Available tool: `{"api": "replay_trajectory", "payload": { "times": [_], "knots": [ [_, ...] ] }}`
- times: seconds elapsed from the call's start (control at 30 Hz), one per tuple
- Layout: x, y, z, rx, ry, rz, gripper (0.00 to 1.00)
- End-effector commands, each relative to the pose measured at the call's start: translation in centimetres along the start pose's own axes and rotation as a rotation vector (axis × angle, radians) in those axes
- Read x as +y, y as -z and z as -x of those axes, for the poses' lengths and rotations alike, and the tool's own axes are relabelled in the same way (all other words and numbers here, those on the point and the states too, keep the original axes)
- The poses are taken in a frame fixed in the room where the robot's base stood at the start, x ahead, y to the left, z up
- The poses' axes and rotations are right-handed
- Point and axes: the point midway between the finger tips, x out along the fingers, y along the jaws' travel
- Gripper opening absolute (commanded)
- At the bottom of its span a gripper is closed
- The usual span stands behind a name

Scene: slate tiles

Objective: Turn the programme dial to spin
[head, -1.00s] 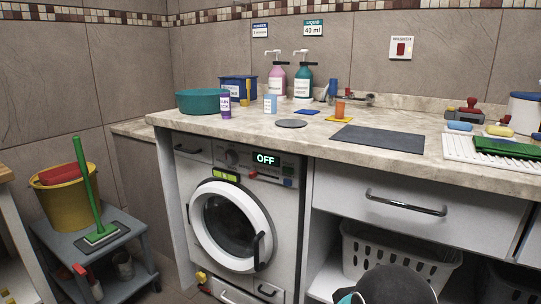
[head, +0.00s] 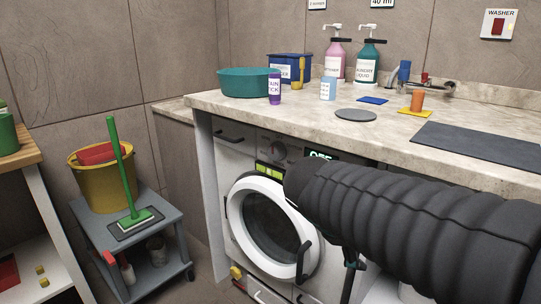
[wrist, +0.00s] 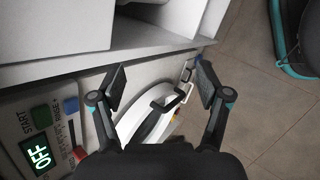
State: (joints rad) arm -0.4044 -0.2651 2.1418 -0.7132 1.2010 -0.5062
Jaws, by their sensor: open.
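The washing machine (head: 235,190) stands under the counter with its round white door closed. Its programme dial (head: 279,152) is on the upper panel, left of the display (head: 321,156); its pointer setting is too small to read. The display reads OFF in the wrist view (wrist: 40,157). The dial cannot be made out in the wrist view. My gripper (wrist: 160,86) is open and empty, its two fingers apart, with the door's rim and dark handle seen beyond them. In the head view my black arm crosses the right side and hides part of the panel.
The counter (head: 300,118) overhangs the machine and holds a teal basin (head: 248,83), bottles and a grey mat (head: 480,143). A grey cart (head: 150,235) with a yellow bucket (head: 105,182) stands at left. Floor shows between cart and machine.

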Motion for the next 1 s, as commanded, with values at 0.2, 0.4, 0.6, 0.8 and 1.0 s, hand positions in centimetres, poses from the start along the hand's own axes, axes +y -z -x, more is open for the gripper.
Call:
{"api": "replay_trajectory", "payload": {
  "times": [0.2,0.4,0.6,0.8,1.0],
  "knots": [
    [5.9,8.6,2.8,-0.217,-0.247,0.506,0.76],
    [8.7,17.9,7.9,-0.442,-0.487,0.858,0.76],
    [8.7,24.5,12.6,-0.612,-0.656,1.036,0.76],
    [8.6,26.6,14.1,-0.677,-0.712,1.084,0.76],
    [10.5,26.2,12.8,-0.680,-0.711,1.083,0.76]
  ]
}}
